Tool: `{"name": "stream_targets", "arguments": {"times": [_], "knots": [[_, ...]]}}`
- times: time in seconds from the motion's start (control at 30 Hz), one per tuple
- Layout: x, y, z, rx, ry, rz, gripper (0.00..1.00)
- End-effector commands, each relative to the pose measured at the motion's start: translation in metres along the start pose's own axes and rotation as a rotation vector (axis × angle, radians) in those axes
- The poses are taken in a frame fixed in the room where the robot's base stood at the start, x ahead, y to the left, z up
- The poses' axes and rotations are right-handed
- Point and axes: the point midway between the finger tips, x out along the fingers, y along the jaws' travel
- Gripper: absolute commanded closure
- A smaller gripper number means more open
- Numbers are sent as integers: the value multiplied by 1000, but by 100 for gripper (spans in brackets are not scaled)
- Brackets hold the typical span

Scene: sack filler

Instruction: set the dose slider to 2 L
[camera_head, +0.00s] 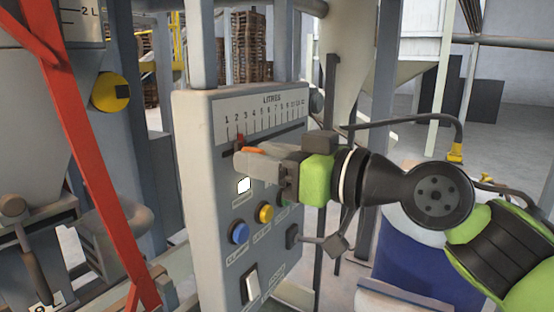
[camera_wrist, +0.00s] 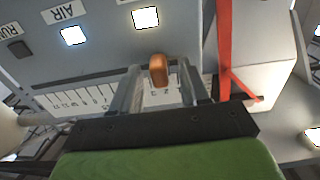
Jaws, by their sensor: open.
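The grey control panel (camera_head: 205,200) carries a LITRES scale (camera_head: 270,115) numbered from 1 upward, with a horizontal slot beneath it. The dose slider has an orange knob (camera_head: 254,150) and a red pointer (camera_head: 240,138) near the 2 mark; I cannot tell whether it is exactly on it. My gripper (camera_head: 268,168) is at the knob, reaching in from the right. In the wrist view the scale is upside down, and the orange knob (camera_wrist: 158,70) stands between the two fingers of my gripper (camera_wrist: 157,78). The fingers are open, with gaps visible beside the knob.
Below the slot are a lit white button (camera_head: 243,186), a blue button (camera_head: 239,232), a yellow button (camera_head: 265,213) and a rocker switch (camera_head: 251,284). A red slanted bar (camera_head: 85,150) stands left of the panel. A blue drum (camera_head: 400,255) stands behind my arm.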

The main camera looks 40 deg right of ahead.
Motion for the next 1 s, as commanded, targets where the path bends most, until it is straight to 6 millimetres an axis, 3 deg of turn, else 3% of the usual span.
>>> {"name": "stream_targets", "arguments": {"times": [0.17, 0.27, 0.7, 0.83, 1.0], "knots": [[-4, 1, 0, 1, 1, 1, 55], [-19, 1, -1, 2, 3, 3, 55], [-137, 0, -2, 0, 5, 2, 55], [-154, 0, -1, 0, 3, 1, 55], [-158, 0, 0, 0, 0, 0, 55]]}}
